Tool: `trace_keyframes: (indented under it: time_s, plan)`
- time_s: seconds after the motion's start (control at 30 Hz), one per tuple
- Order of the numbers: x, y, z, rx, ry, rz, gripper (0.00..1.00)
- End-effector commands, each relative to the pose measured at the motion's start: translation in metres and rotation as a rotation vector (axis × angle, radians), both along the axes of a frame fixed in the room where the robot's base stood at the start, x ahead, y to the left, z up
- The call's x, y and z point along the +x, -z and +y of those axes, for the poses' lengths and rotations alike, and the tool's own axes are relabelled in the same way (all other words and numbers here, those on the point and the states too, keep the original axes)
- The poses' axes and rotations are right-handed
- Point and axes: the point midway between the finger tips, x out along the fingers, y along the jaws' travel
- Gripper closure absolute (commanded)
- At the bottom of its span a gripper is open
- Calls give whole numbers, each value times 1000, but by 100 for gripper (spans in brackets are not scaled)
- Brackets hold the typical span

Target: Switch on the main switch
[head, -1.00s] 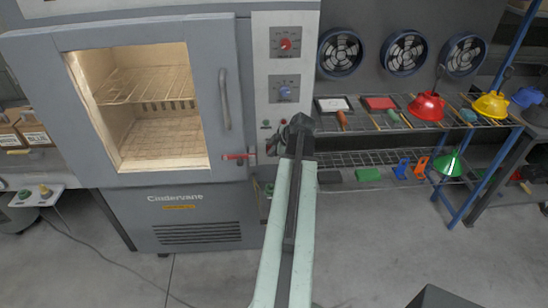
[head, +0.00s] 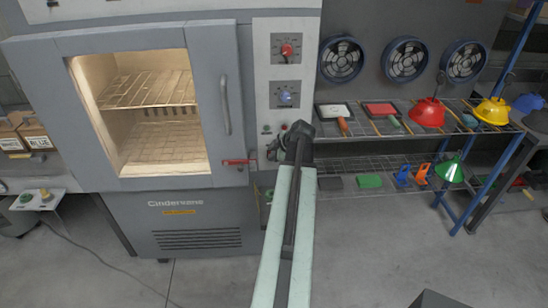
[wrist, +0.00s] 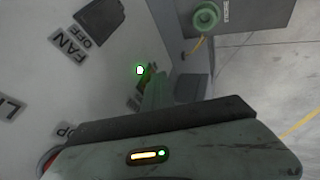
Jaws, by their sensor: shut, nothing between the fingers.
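The cabinet's control panel (head: 262,95) stands right of the oven door in the head view. My gripper (head: 273,153) is at the panel's lower part, and my arm hides much of that area. In the wrist view a black switch (wrist: 100,20) sits beside labels reading FAN and OFF. A small bright lamp with a green rim (wrist: 140,70) shows close to my gripper (wrist: 154,88), whose fingers look shut and empty. Small dark parts beside the fingertips are partly hidden. I cannot tell which part is the main switch, its position, or whether the gripper touches it.
A red door latch (head: 238,161) sticks out just left of my gripper. The oven door (head: 50,110) looks shut. A green knob (wrist: 205,15) sits on a grey box.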

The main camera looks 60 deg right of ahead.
Motion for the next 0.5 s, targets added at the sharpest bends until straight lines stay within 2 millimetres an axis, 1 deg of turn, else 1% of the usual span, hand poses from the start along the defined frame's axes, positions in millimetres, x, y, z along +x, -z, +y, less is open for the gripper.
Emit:
trace_keyframes:
  time_s: [0.03, 0.2, 0.5]
  plan:
    - [-1, -5, -1, 0, 1, -1, 100]
    - [-2, -13, -2, -1, 4, -1, 100]
    - [-2, -12, -2, -1, 5, -1, 100]
